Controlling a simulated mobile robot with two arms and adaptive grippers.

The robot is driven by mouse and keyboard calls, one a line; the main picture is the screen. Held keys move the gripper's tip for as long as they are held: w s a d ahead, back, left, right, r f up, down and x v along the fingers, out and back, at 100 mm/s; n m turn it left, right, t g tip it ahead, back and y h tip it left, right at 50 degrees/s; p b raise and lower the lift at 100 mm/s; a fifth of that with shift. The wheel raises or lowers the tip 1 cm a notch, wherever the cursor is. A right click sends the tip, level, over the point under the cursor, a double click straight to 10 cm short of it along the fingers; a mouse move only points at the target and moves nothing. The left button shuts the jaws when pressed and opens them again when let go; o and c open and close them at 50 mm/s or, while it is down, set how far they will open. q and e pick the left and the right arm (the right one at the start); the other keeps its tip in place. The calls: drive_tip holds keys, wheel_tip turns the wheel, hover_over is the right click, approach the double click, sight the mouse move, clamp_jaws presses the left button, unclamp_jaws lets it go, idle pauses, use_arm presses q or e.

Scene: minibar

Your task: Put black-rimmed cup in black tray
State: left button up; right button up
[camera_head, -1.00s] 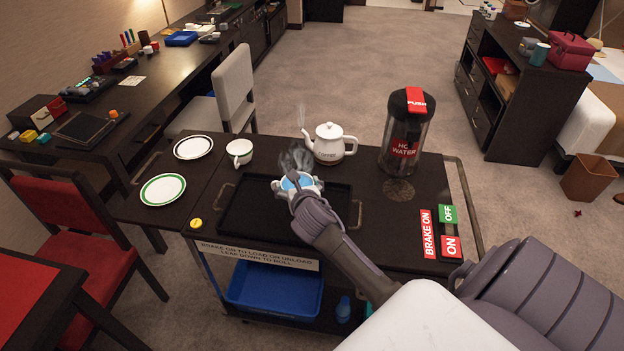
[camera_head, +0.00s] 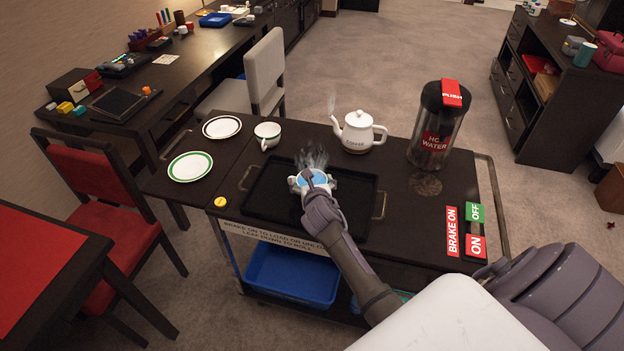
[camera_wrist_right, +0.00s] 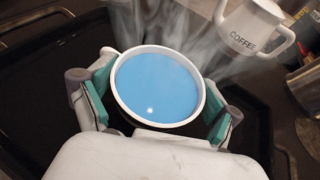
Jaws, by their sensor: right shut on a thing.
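My right gripper (camera_head: 313,184) is shut on a white cup (camera_wrist_right: 160,88) full of blue liquid, with steam rising from it. In the right wrist view the fingers (camera_wrist_right: 155,95) clasp the cup from both sides, and its lower part is hidden. The cup looks upright. In the head view it is over the middle of the black tray (camera_head: 262,207); I cannot tell whether it touches the tray floor. The tray lies on the dark cart top and holds nothing else that I can see. My left gripper is not in view.
Behind the tray stand a white coffee pot (camera_head: 358,133) and a hot water dispenser (camera_head: 437,125). To the left are another cup (camera_head: 267,134), a black-rimmed plate (camera_head: 222,127) and a green-rimmed plate (camera_head: 190,167). Brake signs (camera_head: 465,230) lie at the right.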

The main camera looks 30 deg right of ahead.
drive_tip(key=o, duration=1.2)
drive_tip(key=shift+f, duration=0.1)
